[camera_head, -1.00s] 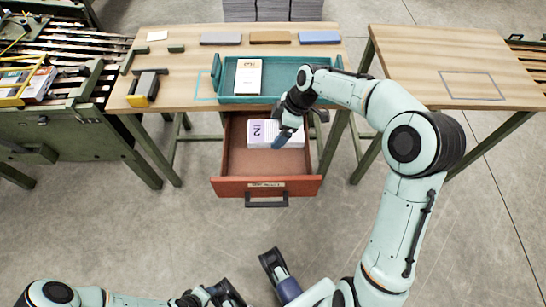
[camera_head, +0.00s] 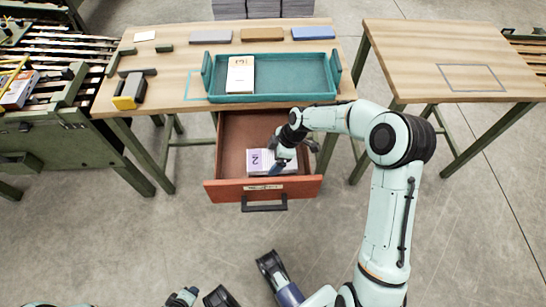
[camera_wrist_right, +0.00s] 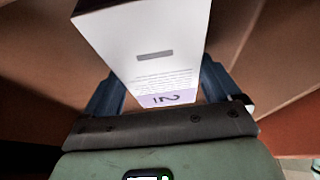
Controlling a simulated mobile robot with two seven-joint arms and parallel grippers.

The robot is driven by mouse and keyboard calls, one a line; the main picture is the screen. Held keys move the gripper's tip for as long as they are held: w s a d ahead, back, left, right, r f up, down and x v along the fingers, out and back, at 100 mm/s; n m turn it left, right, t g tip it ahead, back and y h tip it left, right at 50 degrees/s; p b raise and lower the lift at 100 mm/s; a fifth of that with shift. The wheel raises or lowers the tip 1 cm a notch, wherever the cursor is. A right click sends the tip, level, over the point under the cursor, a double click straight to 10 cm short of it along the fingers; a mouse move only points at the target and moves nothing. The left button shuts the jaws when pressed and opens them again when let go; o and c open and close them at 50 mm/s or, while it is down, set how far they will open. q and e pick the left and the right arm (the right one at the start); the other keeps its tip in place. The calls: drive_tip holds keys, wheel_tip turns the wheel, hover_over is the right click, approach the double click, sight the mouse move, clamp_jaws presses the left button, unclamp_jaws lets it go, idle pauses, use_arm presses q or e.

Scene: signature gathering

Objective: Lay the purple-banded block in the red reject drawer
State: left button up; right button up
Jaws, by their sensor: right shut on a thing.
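The purple-banded block (camera_head: 255,162) is white with a "2" on its purple end. My right gripper (camera_head: 279,162) is shut on it, inside the open red drawer (camera_head: 232,140), near the drawer's front wall. In the right wrist view the block (camera_wrist_right: 150,45) sits between the two blue fingers of the gripper (camera_wrist_right: 160,88), its purple end nearest the palm. Whether the block touches the drawer floor is hidden. Dark parts of my left arm show at the bottom of the head view; its jaws cannot be made out clearly.
A teal tray (camera_head: 290,98) on the wooden table (camera_head: 180,60) holds another white block (camera_head: 241,75). Grey, brown and blue bars line the table's back. A yellow-and-black tool (camera_head: 130,90) lies at left. The right table (camera_head: 460,50) is bare except for an outlined rectangle.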

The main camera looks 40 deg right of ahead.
drive_tip(key=shift+r, duration=0.15)
drive_tip(key=shift+f, duration=0.25)
drive_tip(key=o, duration=0.9)
drive_tip(key=shift+o, duration=0.2)
drive_tip(key=shift+r, duration=0.25)
use_arm(q)
drive_tip(key=s+d+r+g+h+p, duration=0.1)
drive_tip(key=s+d+r+p, duration=0.1)
drive_tip(key=s, duration=0.3)
drive_tip(key=shift+s+d+r+g+p, duration=0.2)
drive_tip(key=shift+d+r+g+p, duration=0.15)
drive_tip(key=shift+r+p, duration=0.45)
use_arm(e)
drive_tip(key=v, duration=1.2)
drive_tip(key=shift+a, duration=0.1)
use_arm(q)
drive_tip(key=shift+r, duration=0.1)
